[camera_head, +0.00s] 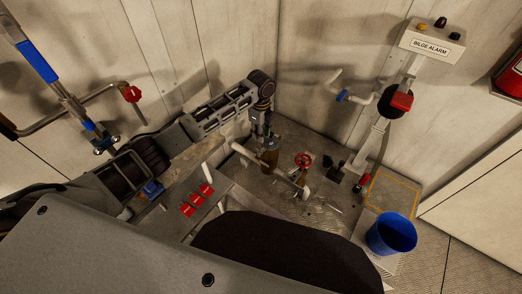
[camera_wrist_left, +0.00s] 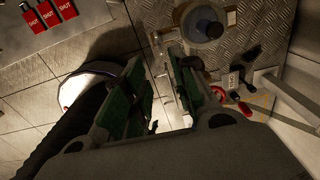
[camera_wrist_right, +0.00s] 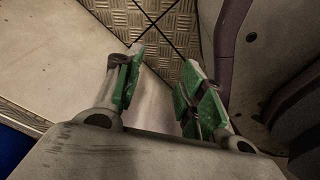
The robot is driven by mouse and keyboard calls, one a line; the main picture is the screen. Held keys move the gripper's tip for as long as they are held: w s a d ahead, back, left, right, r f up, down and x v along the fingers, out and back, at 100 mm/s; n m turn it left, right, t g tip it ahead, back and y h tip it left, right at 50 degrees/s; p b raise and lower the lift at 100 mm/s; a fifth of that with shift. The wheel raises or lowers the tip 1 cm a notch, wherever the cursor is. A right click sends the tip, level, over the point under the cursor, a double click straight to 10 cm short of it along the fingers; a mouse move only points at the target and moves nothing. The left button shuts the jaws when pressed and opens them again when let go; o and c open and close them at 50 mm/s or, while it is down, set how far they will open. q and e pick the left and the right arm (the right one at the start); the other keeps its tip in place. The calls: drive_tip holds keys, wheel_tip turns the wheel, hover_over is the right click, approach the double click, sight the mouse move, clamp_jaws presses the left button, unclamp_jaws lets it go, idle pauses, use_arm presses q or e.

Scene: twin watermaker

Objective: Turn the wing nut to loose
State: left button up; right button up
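I cannot make out the wing nut clearly in any view. A brownish canister (camera_head: 270,158) stands on the metal floor plate in the head view, just below my left gripper (camera_head: 264,136). In the left wrist view a round fitting with a dark top (camera_wrist_left: 207,24) lies beyond the fingertips. My left gripper (camera_wrist_left: 160,68) has its green-padded fingers apart, with nothing visible between them. My right gripper (camera_wrist_right: 160,68) is also apart and empty, over pale floor and tread plate. It is hidden in the head view.
A red handwheel (camera_head: 303,160) on pipework is right of the canister. Red SHUT tags (camera_head: 197,200) lie on a ledge at left. A blue bucket (camera_head: 391,234) stands at right. A BILGE ALARM box (camera_head: 431,45) tops a post. Walls close in behind.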

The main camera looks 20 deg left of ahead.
use_arm(q)
wheel_tip(320, 180, down, 8)
drive_tip(key=shift+f+b, duration=0.1)
drive_tip(key=shift+b, duration=0.5)
wheel_tip(320, 180, down, 2)
drive_tip(key=shift+f, duration=0.5)
drive_tip(key=shift+c, duration=0.5)
clamp_jaws()
use_arm(e)
drive_tip(key=shift+w+a+r, duration=0.4)
drive_tip(key=shift+w, duration=0.2)
drive_tip(key=shift+w+a+r, duration=0.35)
drive_tip(key=shift+w+r, duration=0.05)
drive_tip(key=shift+w, duration=0.15)
